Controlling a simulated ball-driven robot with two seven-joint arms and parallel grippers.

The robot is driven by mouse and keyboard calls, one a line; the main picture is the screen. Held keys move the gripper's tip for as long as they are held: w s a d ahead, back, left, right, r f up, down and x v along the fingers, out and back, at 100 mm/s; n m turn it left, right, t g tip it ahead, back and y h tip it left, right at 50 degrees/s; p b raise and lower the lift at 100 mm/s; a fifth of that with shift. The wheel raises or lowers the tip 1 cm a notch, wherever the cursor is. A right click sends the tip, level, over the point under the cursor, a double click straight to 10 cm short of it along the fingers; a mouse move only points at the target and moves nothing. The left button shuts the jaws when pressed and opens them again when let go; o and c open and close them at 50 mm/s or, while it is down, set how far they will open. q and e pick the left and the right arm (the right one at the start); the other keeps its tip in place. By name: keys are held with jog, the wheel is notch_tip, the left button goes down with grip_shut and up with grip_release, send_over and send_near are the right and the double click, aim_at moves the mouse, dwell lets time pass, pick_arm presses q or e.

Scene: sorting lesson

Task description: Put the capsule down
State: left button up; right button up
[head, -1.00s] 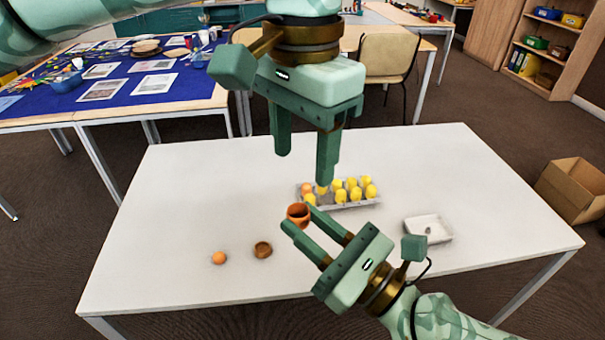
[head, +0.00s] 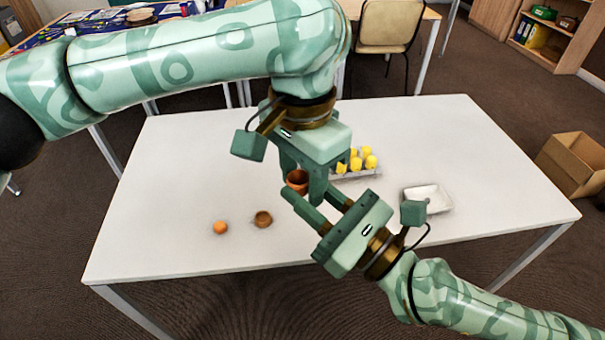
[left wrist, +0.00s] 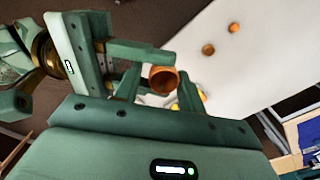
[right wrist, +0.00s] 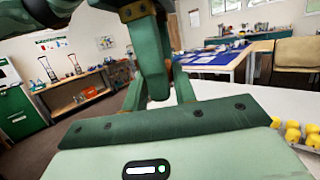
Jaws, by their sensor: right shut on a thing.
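An open-topped terracotta capsule part (head: 297,182), shaped like a cup, is held above the white table at the fingertips of my right gripper (head: 310,197). It also shows in the left wrist view (left wrist: 163,80). My left gripper (head: 303,180) points down from above, with its fingers apart on either side of the cup; in the left wrist view (left wrist: 160,92) they look open around it. In the right wrist view my left gripper hides the cup between my right fingers (right wrist: 160,92). A brown round piece (head: 263,219), hollow on top, and an orange ball (head: 220,227) lie on the table.
A grey carton (head: 352,176) with several yellow egg-shaped things stands behind the grippers, partly hidden. A small white tray (head: 428,198) is to the right. The white table (head: 180,170) is clear at left. A cardboard box (head: 575,165) stands on the floor at right.

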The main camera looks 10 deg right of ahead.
pick_arm(q)
jog(key=c, duration=0.5)
jog(key=shift+s, duration=0.1)
jog(key=shift+c, duration=0.7)
pick_arm(e)
jog(key=o, duration=0.9)
jog(key=shift+c, duration=0.2)
